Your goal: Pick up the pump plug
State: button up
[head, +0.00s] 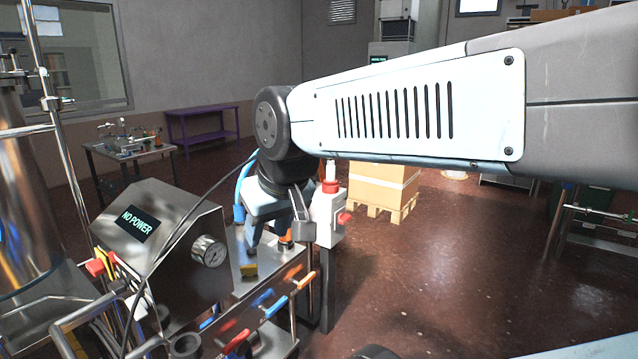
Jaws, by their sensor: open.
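My gripper (278,245) points down over the steel bench beside the machine, with its fingers apart. A small orange and dark upright piece (286,239) shows between the fingers; it may be the pump plug, but I cannot tell for sure. It seems to stand on the bench top, and the fingers do not visibly close on it. A yellow piece (249,271) lies just below the left finger. My arm and wrist hide part of the area behind.
A white box with red parts (329,215) is close on the right. A black cable (172,243) arcs across the machine. Coloured valve handles (263,298) line the front.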

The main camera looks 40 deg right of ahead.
aim_at(330, 181)
jog(key=z, duration=1.9)
jog(key=i, duration=1.6)
jog(key=u, duration=2.05)
jog(key=i, duration=0.25)
jog(key=u, duration=0.4)
